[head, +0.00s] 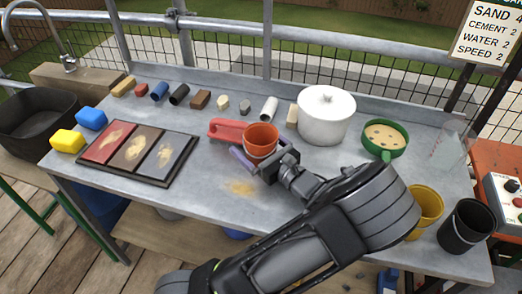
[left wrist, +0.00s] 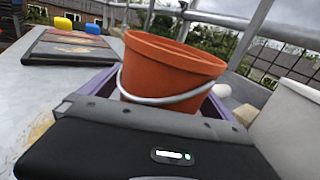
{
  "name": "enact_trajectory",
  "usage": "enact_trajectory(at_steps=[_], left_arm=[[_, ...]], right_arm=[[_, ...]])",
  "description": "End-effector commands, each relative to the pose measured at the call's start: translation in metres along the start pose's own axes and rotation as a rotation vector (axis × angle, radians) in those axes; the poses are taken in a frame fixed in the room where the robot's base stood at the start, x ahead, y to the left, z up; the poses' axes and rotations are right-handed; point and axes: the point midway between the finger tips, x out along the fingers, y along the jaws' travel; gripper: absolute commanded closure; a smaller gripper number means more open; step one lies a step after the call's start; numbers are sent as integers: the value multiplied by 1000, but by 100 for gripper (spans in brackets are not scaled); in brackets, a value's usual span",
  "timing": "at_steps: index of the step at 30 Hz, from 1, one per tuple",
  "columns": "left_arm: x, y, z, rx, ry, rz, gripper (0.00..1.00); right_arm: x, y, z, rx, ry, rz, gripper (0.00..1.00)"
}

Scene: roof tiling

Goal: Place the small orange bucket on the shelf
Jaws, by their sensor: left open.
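The small orange bucket (head: 261,141) stands upright on the grey worktop, near its middle. In the left wrist view the bucket (left wrist: 170,70) fills the middle, with its metal handle hanging down across the near side. My left gripper (head: 252,153) is low at the bucket, with purple strips that look like its fingers on either side of it. It is open; whether the fingers touch the bucket cannot be told. A wooden lower shelf (head: 165,232) shows under the worktop, partly hidden by my arm. My right gripper is not in view.
A red tool (head: 226,130) lies just left of the bucket. A white lidded pot (head: 326,116) and a green pan (head: 384,138) stand right. A tray of colour samples (head: 133,152) lies left. Yellow (head: 427,208) and black (head: 467,226) buckets stand at the front right.

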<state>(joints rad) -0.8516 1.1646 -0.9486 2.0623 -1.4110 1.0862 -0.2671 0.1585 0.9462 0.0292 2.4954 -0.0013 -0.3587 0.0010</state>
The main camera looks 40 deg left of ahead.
Motion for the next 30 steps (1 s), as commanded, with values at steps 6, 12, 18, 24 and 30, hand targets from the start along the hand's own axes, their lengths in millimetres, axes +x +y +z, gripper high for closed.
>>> enact_trajectory(at_steps=[6,12,18,24,30], left_arm=[[0,0,0,0,0,0,11],[0,0,0,0,0,0,27],[0,0,0,0,0,0,43],[0,0,0,0,0,0,60],[0,0,0,0,0,0,69]], right_arm=[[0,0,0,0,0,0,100],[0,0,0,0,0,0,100],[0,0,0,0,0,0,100],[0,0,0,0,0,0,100],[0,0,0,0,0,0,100]])
